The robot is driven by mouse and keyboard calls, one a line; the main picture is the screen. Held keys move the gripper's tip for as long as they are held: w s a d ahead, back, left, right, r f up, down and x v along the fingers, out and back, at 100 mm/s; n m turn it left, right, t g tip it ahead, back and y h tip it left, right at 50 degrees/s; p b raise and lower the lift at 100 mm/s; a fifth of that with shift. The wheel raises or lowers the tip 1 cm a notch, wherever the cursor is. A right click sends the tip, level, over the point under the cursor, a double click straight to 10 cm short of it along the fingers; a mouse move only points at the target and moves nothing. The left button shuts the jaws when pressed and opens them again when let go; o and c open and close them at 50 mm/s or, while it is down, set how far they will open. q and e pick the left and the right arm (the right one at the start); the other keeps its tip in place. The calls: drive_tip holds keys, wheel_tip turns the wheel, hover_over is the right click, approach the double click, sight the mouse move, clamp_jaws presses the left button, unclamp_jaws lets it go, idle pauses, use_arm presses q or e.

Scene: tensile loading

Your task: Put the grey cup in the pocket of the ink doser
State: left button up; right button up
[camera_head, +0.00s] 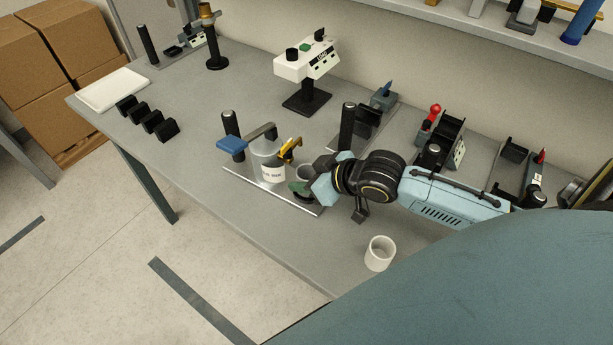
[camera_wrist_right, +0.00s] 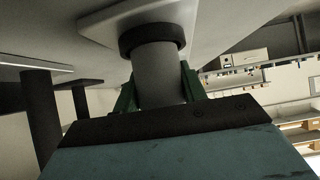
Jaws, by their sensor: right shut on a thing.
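The ink doser stands on a pale base plate (camera_head: 255,188), with a white labelled tank (camera_head: 272,167), a blue lever end (camera_head: 231,145) and a yellow spout (camera_head: 290,149). The grey cup (camera_head: 303,171) is beside the tank, by the spout. My right gripper (camera_head: 300,187) is shut on it, green fingers at its sides. In the right wrist view the grey cup (camera_wrist_right: 160,78) meets the black ring of the pocket (camera_wrist_right: 153,38) on the plate; its end is hidden there, and I cannot tell how deep it sits. My left gripper is not in view.
A white cup (camera_head: 380,254) stands near the table's front edge. A white device on a black stand (camera_head: 308,62) is behind the doser. Several black blocks (camera_head: 148,120) and a white tray (camera_head: 112,90) are at the left. More stations stand behind my right arm.

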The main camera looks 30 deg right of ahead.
drive_tip(key=shift+f, duration=0.5)
drive_tip(key=shift+s+f, duration=0.1)
drive_tip(key=shift+f, duration=0.1)
drive_tip(key=shift+s+f+b, duration=0.3)
drive_tip(key=shift+f, duration=0.25)
drive_tip(key=o, duration=1.1)
drive_tip(key=shift+w+f, duration=0.1)
drive_tip(key=p+v, duration=0.1)
drive_tip(key=v, duration=0.3)
drive_tip(key=p+v, duration=0.1)
drive_tip(key=v, duration=0.4)
drive_tip(key=w+r+p+v, duration=0.1)
drive_tip(key=v, duration=0.3)
drive_tip(key=shift+s+d+r, duration=0.15)
drive_tip(key=shift+s+r, duration=0.15)
drive_tip(key=shift+r, duration=0.05)
